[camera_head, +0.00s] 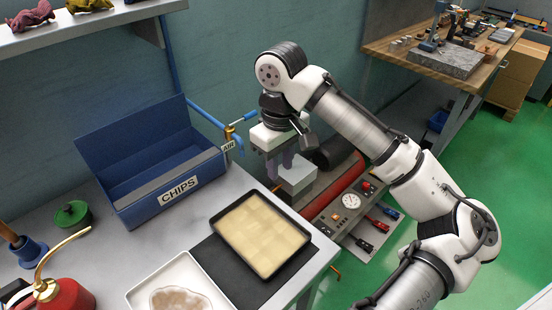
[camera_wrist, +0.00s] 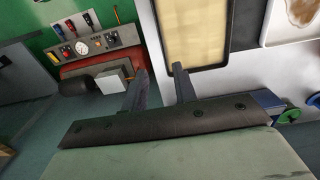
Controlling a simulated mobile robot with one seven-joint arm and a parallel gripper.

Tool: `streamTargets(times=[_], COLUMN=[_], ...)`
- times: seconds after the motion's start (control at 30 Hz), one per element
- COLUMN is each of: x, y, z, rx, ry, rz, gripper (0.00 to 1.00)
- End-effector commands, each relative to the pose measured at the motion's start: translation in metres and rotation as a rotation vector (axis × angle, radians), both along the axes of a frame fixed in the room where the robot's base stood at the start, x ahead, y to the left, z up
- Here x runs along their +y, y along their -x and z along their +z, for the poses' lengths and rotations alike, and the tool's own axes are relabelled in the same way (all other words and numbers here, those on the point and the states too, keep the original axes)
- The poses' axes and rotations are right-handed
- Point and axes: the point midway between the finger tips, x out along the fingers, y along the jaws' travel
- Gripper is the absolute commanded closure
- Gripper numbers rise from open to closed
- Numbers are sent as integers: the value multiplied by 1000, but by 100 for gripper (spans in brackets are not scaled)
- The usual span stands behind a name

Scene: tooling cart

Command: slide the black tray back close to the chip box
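The black tray (camera_head: 237,250), with a cream-coloured inside, lies at the bench's right edge, partly on a dark mat (camera_head: 215,262). The blue chip box (camera_head: 145,208), labelled CHIPS, stands behind and left of it, with a clear gap between. My gripper (camera_head: 280,176) is beyond the tray's far corner, right of the box, fingers pointing down. In the wrist view my gripper (camera_wrist: 159,72) is open and empty. One fingertip overlaps a corner of the tray (camera_wrist: 229,40) there; the other is outside it. I cannot tell whether they touch.
A white tray with brown stuff (camera_head: 134,297) lies left of the mat. A blue air pipe with a brass valve (camera_head: 230,133) rises beside the box. A grey block (camera_head: 298,179) and a gauge panel (camera_head: 345,215) are beyond the bench's right edge. Bare bench lies between box and tray.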

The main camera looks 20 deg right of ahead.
Motion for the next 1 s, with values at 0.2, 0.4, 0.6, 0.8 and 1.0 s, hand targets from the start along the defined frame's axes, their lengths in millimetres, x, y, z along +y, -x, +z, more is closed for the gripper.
streamTargets(times=[0.2,0.4,0.6,0.8,1.0], x=[0,1,2,1,1], y=[0,0,0,0,0], z=[-1,-21,-58,-97,-124], rx=[-1,0,-1,0,-1], ry=[-3,-7,-8,-7,-3], rz=[-1,-2,-2,-3,-4], gripper=[72,72,72,72,72])
